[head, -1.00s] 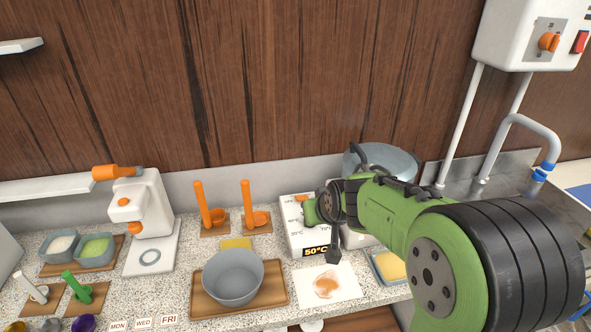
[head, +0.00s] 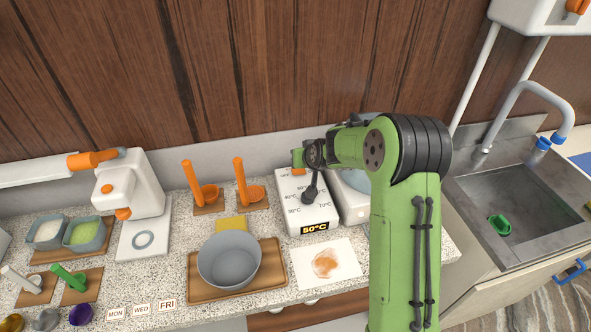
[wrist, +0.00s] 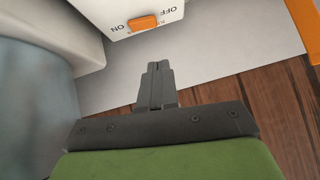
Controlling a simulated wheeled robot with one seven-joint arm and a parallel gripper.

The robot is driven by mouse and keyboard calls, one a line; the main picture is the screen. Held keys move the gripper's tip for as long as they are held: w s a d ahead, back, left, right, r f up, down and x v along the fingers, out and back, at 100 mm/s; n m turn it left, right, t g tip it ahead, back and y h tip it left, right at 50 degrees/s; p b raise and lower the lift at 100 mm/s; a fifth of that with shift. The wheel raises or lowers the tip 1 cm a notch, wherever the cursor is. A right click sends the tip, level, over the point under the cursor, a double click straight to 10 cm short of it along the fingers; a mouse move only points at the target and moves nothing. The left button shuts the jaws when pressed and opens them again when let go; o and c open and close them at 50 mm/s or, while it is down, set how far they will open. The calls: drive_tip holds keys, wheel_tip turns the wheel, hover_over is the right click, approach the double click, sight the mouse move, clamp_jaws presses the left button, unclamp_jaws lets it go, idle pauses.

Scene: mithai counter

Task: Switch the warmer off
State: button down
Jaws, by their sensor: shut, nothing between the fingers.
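The warmer (head: 291,205) is a white box on the counter with a lit 50°C display (head: 315,228) on its front and temperature marks on top. An orange switch (wrist: 145,22) sits on it, between the letters ON and OFF, which read upside down in the wrist view. The switch appears to lie between the two words; its exact setting cannot be told. My gripper (wrist: 157,66) is shut and empty, with its tips apart from the switch. In the head view my gripper (head: 298,158) is over the warmer's back edge, with its fingers hard to make out.
A grey pot (wrist: 25,95) stands close beside the warmer, partly hidden by my arm in the head view. A grey bowl (head: 228,262) on a wooden tray (head: 272,285) is in front. The wooden wall (head: 250,70) is close behind.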

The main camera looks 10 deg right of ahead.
hover_over(295, 181)
drive_tip(key=f, duration=0.4)
drive_tip(key=shift+w+d+f+p, duration=0.15)
drive_tip(key=shift+d+p, duration=0.15)
drive_tip(key=shift+d, duration=0.05)
drive_tip(key=f, duration=0.2)
drive_tip(key=shift+a+f, duration=0.2)
drive_tip(key=shift+f, duration=0.55)
drive_tip(key=shift+a+f, duration=0.1)
